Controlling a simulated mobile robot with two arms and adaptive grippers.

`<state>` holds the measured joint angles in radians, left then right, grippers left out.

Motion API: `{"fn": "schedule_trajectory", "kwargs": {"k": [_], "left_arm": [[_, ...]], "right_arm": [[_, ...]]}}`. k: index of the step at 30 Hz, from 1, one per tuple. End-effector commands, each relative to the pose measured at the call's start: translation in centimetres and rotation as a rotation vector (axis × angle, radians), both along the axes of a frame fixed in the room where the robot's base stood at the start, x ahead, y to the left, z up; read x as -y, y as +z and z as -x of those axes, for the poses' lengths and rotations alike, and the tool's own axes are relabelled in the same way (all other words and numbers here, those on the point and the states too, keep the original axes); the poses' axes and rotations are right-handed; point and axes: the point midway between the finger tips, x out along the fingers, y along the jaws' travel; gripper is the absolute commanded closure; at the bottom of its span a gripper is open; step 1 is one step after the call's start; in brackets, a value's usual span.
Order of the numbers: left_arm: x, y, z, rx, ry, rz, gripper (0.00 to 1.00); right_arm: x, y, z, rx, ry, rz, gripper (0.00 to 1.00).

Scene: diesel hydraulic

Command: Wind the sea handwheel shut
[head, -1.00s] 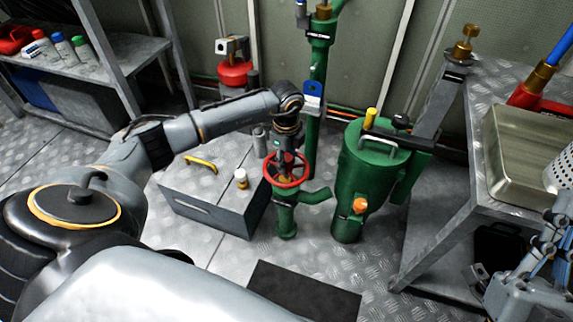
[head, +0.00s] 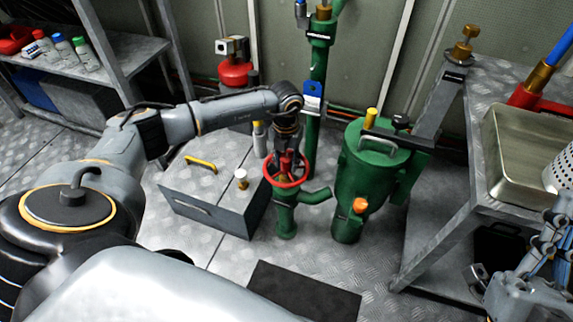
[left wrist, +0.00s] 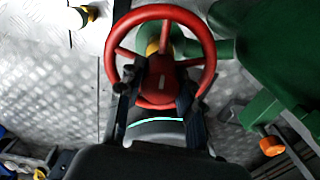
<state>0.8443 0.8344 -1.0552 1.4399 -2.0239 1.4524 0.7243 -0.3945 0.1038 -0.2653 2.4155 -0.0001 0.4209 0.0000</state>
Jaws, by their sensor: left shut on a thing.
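The red sea handwheel (head: 270,178) sits on top of a green valve body (head: 287,222) on the floor. My left gripper (head: 287,155) is above it, pointing down. In the left wrist view the wheel's red rim (left wrist: 208,50) and spokes fill the upper middle. The fingers of my left gripper (left wrist: 160,95) stand on either side of a red part of the wheel, shut on it. The wheel's near rim is partly hidden by the gripper. My right gripper (head: 480,278) is at the lower right edge, and its jaw state is unclear.
A green strainer pot (head: 352,190) with an orange knob stands close to the right of the wheel. A grey chest (head: 215,205) with a yellow handle is to the left. A green pipe (head: 317,80) rises behind. A metal bench (head: 460,215) is at the right.

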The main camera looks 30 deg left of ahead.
Motion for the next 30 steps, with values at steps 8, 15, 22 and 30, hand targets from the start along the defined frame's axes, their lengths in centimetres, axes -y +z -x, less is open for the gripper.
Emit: {"fn": "schedule_trajectory", "kwargs": {"k": [8, 15, 22, 30], "left_arm": [[-0.12, -0.70, 0.27, -0.008, -0.325, -0.005, 0.95], [-0.07, -0.73, 0.29, -0.009, -0.351, -0.004, 0.95], [0.00, -0.65, 0.27, -0.008, -0.350, -0.003, 0.48], [0.08, -0.40, 0.17, -0.005, -0.349, -0.002, 0.48]], "right_arm": [[0.00, -0.13, 0.00, 0.000, 0.000, 0.000, 1.00], [0.00, -0.13, 0.00, 0.000, 0.000, 0.000, 1.00], [0.00, -0.12, 0.00, 0.000, 0.000, 0.000, 1.00], [0.00, -0.08, 0.00, 0.000, 0.000, 0.000, 1.00]]}}
